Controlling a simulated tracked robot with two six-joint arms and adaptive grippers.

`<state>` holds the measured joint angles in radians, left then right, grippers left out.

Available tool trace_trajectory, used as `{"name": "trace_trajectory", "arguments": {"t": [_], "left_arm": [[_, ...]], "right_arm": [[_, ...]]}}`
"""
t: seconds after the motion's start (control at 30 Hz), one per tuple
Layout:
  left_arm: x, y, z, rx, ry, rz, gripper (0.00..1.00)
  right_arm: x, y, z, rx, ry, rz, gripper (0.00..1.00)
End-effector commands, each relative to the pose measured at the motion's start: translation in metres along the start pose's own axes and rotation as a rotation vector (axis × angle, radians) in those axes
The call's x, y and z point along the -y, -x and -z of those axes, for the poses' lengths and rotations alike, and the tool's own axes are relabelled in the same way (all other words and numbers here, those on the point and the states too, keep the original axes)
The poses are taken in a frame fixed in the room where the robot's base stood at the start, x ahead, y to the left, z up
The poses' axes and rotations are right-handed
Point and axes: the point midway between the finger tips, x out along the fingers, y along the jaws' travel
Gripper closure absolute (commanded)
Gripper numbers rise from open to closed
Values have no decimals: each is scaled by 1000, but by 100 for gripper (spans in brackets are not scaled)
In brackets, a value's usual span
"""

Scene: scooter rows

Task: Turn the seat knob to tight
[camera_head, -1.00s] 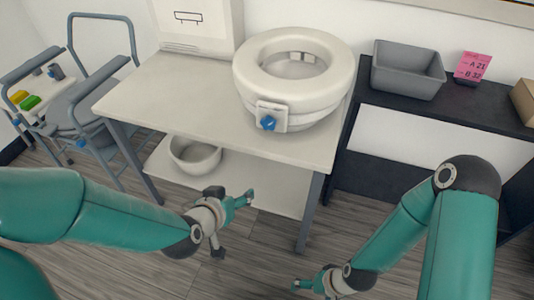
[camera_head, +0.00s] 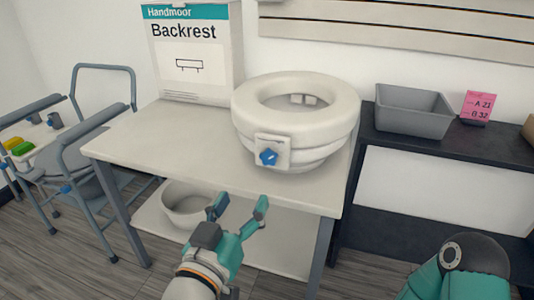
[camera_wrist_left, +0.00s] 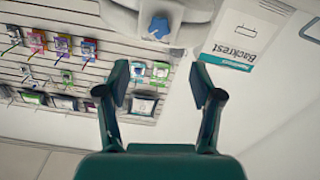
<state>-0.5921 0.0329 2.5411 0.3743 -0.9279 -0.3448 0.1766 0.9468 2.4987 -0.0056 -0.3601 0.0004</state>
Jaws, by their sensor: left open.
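The raised toilet seat (camera_head: 340,125) is a thick cream ring on the table near its right end. Its blue seat knob (camera_head: 268,157) sits on a pale square plate (camera_head: 283,148) at the front. My left gripper (camera_head: 239,202) is open and empty, just in front of the table edge, below and slightly left of the knob. In the left wrist view the knob (camera_wrist_left: 158,27) shows upside down beyond the open fingers (camera_wrist_left: 161,92), apart from them. My right gripper is out of view; only part of that arm shows at the lower right.
The cream table (camera_head: 150,140) has free room left of the seat. A Backrest box (camera_head: 190,60) stands at its back. A white bowl (camera_head: 180,210) is on the lower shelf. A grey bin (camera_head: 413,112) and pink card (camera_head: 478,106) are on the dark shelf at right. A commode chair (camera_head: 75,150) stands left.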

Motion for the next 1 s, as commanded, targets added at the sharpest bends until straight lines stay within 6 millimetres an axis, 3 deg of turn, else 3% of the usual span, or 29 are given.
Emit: {"name": "trace_trajectory", "arguments": {"t": [0.03,0.33,0.4,0.7,1.0], "left_arm": [[-1,-5,7,6,-3,5,34],[-2,-24,6,9,4,-3,34],[0,-43,0,1,6,-2,34],[0,-104,0,0,5,-2,34],[0,-133,0,0,4,-3,34]], "right_arm": [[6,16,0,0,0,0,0],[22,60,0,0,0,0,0],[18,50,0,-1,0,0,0],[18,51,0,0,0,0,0],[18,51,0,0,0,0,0]]}}
